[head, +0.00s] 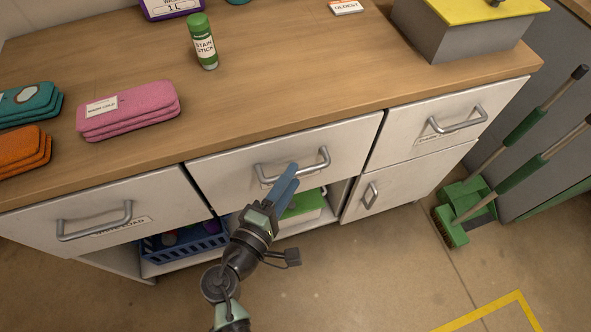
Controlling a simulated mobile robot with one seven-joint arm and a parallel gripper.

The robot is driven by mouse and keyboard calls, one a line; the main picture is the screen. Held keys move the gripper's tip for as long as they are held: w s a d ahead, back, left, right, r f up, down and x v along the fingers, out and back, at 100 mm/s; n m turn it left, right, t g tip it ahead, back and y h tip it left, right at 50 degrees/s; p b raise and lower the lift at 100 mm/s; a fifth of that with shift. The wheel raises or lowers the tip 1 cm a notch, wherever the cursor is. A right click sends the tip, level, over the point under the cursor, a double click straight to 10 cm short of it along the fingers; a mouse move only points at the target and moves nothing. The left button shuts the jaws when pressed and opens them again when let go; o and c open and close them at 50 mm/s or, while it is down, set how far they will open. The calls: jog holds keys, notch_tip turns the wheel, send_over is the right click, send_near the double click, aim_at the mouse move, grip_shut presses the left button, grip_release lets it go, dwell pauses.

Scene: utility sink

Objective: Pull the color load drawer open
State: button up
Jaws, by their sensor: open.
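Three white drawers run side by side under the wooden counter, and all look shut. The middle drawer (225,170) has a grey bar handle (325,158); its label is mostly hidden behind the handle and my fingers, so I cannot read it as color load. The left drawer (165,208) has a label ending in "LOAD".
A cabinet door (400,183) is below the right drawer. Folded cloths (130,110) and a green stain stick (203,45) sit on the counter. Brooms (525,125) stand right.

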jog(key=shift+x, duration=1.35)
grip_shut()
dwell(0.4)
